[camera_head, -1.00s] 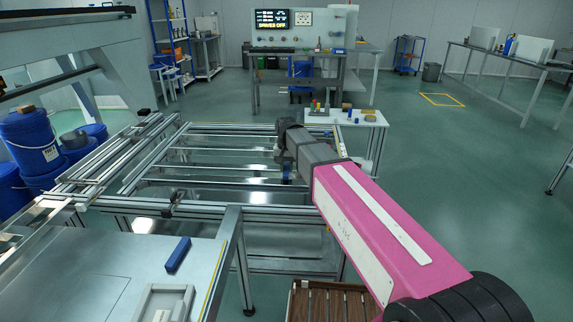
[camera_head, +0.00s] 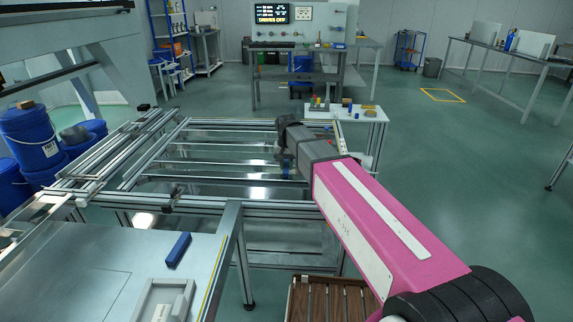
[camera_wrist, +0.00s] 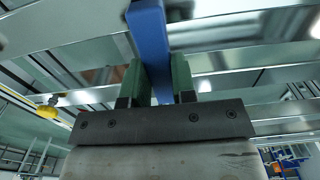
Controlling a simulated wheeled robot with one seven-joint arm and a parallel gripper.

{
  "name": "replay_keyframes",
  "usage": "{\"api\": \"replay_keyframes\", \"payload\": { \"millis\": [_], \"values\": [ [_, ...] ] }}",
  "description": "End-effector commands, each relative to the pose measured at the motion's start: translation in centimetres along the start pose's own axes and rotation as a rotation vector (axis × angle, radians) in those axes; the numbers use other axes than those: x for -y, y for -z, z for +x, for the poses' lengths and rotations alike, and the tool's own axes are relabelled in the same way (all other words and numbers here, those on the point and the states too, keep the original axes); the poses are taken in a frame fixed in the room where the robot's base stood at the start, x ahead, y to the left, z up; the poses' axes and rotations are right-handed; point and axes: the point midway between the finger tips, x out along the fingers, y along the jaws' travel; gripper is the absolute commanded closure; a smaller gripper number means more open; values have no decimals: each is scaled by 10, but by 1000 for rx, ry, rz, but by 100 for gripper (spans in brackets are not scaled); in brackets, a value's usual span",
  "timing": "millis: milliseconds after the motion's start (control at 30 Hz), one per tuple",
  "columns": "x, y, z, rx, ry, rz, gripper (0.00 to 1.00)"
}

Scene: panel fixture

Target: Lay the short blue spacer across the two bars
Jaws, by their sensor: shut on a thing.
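My gripper (camera_wrist: 157,85) is shut on a blue spacer (camera_wrist: 149,35), with a green-padded finger on each side of it. The spacer points away from my gripper, over shiny metal bars (camera_wrist: 235,84) that run across the wrist view. Whether it touches them I cannot tell. In the head view the bars (camera_head: 225,163) span the metal frame, and my arm hides most of my gripper; a little blue (camera_head: 288,171) shows beneath it. A second blue block (camera_head: 178,250) lies on the grey table at lower left.
The frame's rails (camera_head: 125,180) lie left of my arm. A white side table (camera_head: 362,114) with small coloured parts stands behind my arm. A slatted brown crate (camera_head: 325,300) is low in front. Open floor lies to the right.

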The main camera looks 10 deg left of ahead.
Motion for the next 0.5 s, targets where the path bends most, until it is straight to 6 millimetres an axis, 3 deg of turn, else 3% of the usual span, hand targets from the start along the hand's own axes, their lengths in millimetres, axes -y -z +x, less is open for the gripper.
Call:
{"api": "replay_keyframes", "payload": {
  "millis": [67, 100, 200, 500],
  "values": [
    [0, 0, 1, 0, 0, 0, 100],
    [0, 0, 2, 0, 0, 0, 72],
    [0, 0, 2, 0, 0, 0, 45],
    [0, 0, 0, -1, 0, 0, 45]
  ]
}}
